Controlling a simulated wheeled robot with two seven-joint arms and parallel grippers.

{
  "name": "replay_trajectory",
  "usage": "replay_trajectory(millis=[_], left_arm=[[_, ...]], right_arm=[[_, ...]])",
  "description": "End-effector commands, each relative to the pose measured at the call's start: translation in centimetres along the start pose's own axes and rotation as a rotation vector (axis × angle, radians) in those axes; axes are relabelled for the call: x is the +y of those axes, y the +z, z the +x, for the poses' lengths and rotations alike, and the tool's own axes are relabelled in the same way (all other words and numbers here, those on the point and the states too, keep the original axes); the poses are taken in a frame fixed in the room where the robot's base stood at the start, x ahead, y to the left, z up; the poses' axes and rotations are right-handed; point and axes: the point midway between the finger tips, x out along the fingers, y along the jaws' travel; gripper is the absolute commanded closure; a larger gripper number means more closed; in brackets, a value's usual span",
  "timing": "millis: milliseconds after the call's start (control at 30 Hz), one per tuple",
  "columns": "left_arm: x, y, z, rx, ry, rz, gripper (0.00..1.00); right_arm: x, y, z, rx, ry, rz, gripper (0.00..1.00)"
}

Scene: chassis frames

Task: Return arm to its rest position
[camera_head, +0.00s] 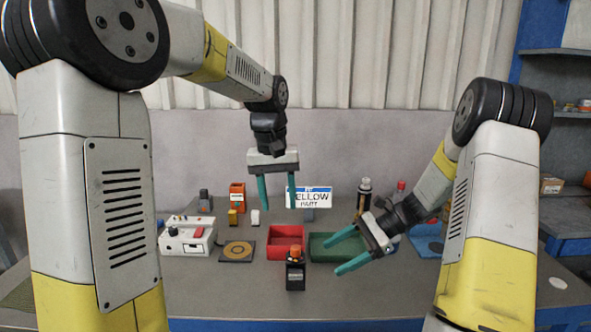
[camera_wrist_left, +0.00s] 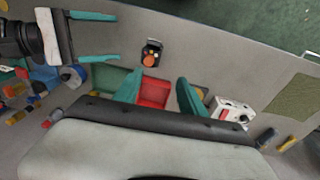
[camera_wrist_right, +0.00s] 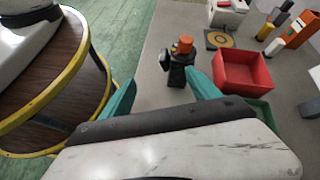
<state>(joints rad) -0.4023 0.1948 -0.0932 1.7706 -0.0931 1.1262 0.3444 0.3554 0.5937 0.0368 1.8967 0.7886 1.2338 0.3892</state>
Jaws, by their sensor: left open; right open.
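My left gripper (camera_head: 277,192) is open and empty, with its teal fingers pointing down, raised above the table behind the red bin. In the left wrist view its fingers (camera_wrist_left: 158,92) are spread, with nothing between them. A black device with an orange top (camera_head: 295,272) stands upright at the front middle of the table, in front of the red bin.
A red bin (camera_head: 270,250) and a green bin (camera_head: 322,255) stand side by side. A white control box (camera_head: 186,242) and a pad with an orange ring (camera_head: 237,251) lie left. The front table strip is mostly clear.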

Motion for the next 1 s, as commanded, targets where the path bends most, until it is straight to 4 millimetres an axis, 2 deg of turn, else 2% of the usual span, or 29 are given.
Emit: replay_trajectory(millis=[33,200,500,800,1000], left_arm=[[-1.0,1.0,-1.1,0.023,0.017,-0.001,0.52],[-3.5,4.3,-3.3,0.1,0.065,0.011,0.52],[-7.1,10.9,-5.5,0.248,0.114,0.034,0.52],[-9.3,17.0,-5.3,0.399,0.119,0.057,0.52],[-9.9,19.1,-4.6,0.455,0.11,0.067,0.52]], right_arm=[[0.5,2.1,-0.7,0.058,0.026,-0.079,0.29],[3.0,7.2,-2.5,0.244,0.119,-0.339,0.29],[8.3,14.2,-5.8,0.568,0.252,-0.804,0.29],[13.3,18.4,-8.8,0.878,0.344,-1.237,0.29],[14.9,19.5,-9.9,0.998,0.372,-1.395,0.29]])
